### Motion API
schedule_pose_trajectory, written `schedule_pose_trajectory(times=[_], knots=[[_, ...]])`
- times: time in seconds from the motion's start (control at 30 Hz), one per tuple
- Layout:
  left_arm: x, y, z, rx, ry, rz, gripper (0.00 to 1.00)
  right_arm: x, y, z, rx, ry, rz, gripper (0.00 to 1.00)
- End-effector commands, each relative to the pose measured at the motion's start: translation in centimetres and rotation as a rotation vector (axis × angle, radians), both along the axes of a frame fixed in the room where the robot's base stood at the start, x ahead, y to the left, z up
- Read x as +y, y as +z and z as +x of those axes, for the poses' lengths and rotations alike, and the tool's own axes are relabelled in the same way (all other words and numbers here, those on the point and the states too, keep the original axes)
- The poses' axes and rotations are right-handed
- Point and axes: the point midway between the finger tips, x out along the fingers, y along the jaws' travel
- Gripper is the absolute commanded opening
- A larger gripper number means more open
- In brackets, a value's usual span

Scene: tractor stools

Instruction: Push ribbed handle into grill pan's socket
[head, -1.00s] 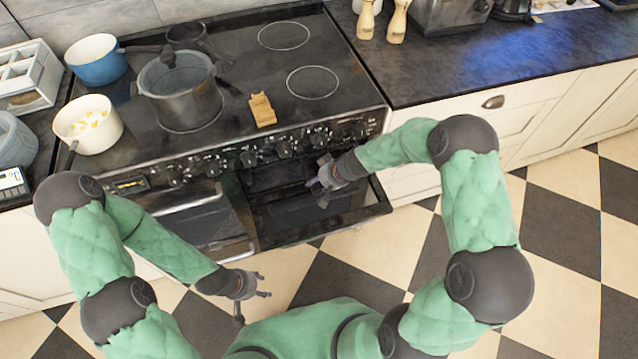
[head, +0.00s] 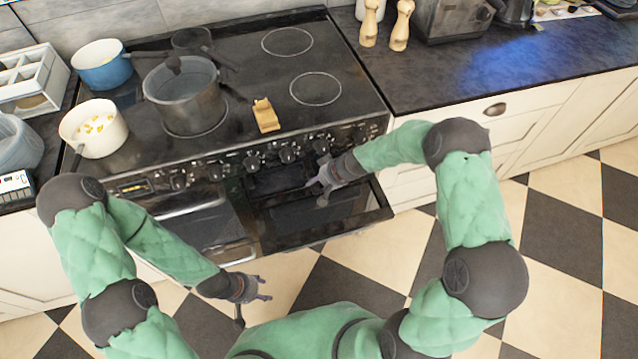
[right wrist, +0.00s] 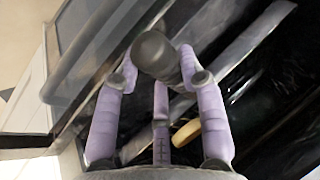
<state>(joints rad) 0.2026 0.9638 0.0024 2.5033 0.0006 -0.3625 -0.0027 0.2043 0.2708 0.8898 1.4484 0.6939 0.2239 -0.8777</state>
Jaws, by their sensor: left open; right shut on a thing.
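My right gripper (head: 316,185) is at the open right-hand compartment of the cooker, below the knobs. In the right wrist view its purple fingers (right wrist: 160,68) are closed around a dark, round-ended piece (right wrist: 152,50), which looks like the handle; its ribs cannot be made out. A dark flat surface (head: 302,214) in the compartment may be the grill pan, but dark on dark hides its outline. The socket cannot be made out, nor whether the handle touches it. My left gripper (head: 264,287) is open and empty over the floor in front of the cooker.
The lowered compartment door (head: 375,214) juts out under my right gripper. A large grey pot (head: 185,100), a white pot (head: 93,128), a blue pot (head: 101,66) and a small wooden block (head: 265,115) stand on the hob. The tiled floor (head: 385,255) in front is clear.

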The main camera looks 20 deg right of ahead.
Motion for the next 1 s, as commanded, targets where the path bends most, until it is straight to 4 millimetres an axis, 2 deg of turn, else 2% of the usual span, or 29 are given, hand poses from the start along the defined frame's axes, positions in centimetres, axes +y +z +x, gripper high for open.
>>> schedule_pose_trajectory(times=[0.1, 0.13, 0.2, 0.67, 1.0], knots=[[0.0, 0.1, 0.0, 0.0, 0.0, 0.0, 0.51, 0.0, 0.0, 0.3, -0.002, -0.001, -0.001, 0.07], [0.0, 0.1, 0.0, 0.0, 0.0, 0.0, 0.51, 0.0, 0.0, 0.3, -0.002, -0.001, -0.001, 0.48], [0.0, 0.1, 0.0, 0.0, 0.0, 0.0, 0.51, 0.0, 0.0, 0.3, -0.002, -0.001, -0.001, 0.68], [0.0, -0.2, 0.0, 0.0, 0.0, 0.0, 0.51, -0.1, 0.0, -0.1, -0.002, -0.001, -0.001, 0.68], [0.0, -1.4, 0.0, 0.0, 0.0, 0.0, 0.51, -0.2, -0.1, -3.2, -0.001, -0.002, 0.0, 0.68]])
